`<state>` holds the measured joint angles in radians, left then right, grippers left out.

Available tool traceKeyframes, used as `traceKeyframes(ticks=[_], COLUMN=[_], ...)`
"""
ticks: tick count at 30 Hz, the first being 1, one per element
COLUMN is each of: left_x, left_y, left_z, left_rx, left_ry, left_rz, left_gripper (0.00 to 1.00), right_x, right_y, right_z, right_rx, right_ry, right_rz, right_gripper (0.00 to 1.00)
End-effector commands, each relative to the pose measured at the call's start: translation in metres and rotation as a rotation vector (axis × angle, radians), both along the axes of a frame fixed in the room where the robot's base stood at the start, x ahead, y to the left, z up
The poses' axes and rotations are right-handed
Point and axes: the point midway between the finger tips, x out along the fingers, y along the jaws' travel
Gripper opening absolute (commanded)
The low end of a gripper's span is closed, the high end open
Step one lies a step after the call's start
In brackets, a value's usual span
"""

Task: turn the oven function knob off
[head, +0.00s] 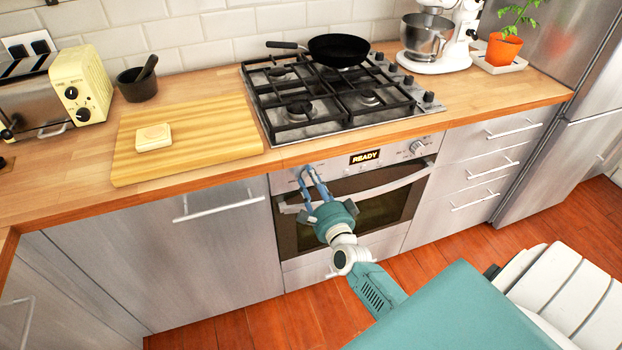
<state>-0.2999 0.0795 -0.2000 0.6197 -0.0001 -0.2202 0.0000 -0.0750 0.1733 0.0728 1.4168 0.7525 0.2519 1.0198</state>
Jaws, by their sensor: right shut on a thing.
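The oven (372,212) is built in under the hob, with a steel control panel (335,167) along its top. The panel's display (365,157) reads READY. A round knob (417,147) sits at the panel's right end, clear of my grippers. My right gripper (308,173) reaches the panel's left end and is shut on the left oven knob. The fingers hide most of that knob, so I cannot tell which way it points. My left gripper is not in view.
The oven door handle (400,180) sticks out below the panel, close to my right gripper. The wooden worktop (220,175) overhangs just above. A gas hob (335,100) holds a black pan (339,50). A cutting board (205,140) lies to the left.

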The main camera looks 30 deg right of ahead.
Motion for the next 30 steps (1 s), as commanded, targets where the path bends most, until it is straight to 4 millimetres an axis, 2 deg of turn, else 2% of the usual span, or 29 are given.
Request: traceKeyframes(ticks=[1,30], left_x=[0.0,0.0], left_y=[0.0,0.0], left_z=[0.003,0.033], left_rx=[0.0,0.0], left_ry=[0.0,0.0], left_rz=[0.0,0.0], left_gripper=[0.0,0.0], right_x=[-0.003,-0.002], right_y=[-0.002,-0.003], right_z=[-0.004,0.0], right_rx=[-0.041,-0.938], right_ry=[0.022,0.232], right_rz=[-0.003,-0.002], right_gripper=[0.06,0.06])
